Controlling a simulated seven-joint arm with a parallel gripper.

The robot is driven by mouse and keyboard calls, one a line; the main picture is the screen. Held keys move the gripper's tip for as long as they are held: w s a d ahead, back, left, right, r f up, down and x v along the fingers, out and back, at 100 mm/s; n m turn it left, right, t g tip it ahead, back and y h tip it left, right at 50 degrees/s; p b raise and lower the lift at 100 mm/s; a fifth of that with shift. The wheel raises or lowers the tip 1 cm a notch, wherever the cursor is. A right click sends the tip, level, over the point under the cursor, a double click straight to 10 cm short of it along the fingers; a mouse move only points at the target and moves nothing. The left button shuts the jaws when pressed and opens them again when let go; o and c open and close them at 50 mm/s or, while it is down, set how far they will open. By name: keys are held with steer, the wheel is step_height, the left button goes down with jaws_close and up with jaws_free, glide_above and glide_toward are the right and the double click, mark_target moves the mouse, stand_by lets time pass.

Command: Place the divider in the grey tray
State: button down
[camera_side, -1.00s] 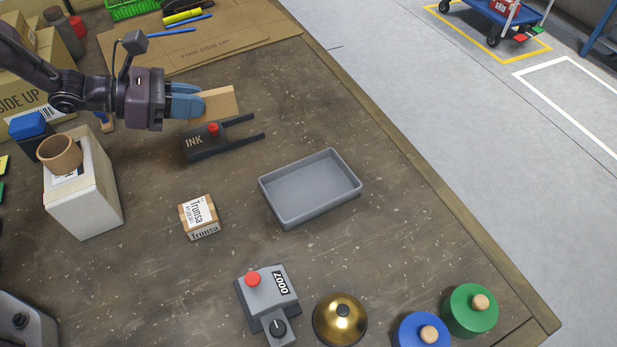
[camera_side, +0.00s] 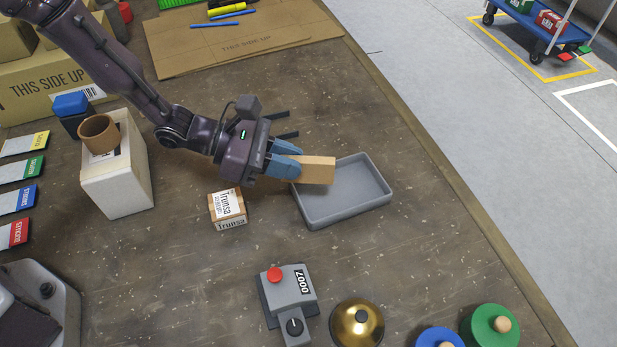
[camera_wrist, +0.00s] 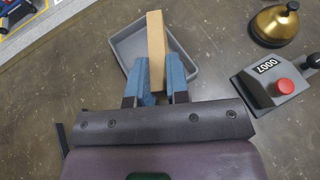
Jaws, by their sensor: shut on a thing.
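The divider is a flat tan board (camera_side: 318,170). My gripper (camera_side: 285,162) is shut on one end of it, with the blue fingers on either side. The grey tray (camera_side: 352,208) is a shallow open box on the table. The divider's free end reaches over the tray's left part in the side view. In the wrist view the divider (camera_wrist: 156,40) sticks out from between the fingers (camera_wrist: 155,85), across the tray (camera_wrist: 190,58). I cannot tell whether it touches the tray. The visible tray floor is empty.
A small labelled carton (camera_side: 227,208) stands just left of the tray. A grey box with a red button (camera_side: 287,295), a brass bell (camera_side: 357,322) and a green round piece (camera_side: 488,326) are at the front. Right of the tray the table is clear to its edge (camera_side: 440,165).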

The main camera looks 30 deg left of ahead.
steer(key=w+f, duration=0.1)
steer(key=d+f, duration=0.1)
steer(key=w+f, duration=0.1)
steer(key=shift+w+d+f, duration=0.3)
steer(key=shift+d+f, duration=0.05)
steer(key=shift+f, duration=0.05)
steer(key=shift+w+d+f, duration=0.1)
steer(key=shift+w+f, duration=0.1)
steer(key=shift+f, duration=1.55)
steer(key=shift+f, duration=0.15)
steer(key=c, duration=1.1)
jaws_free()
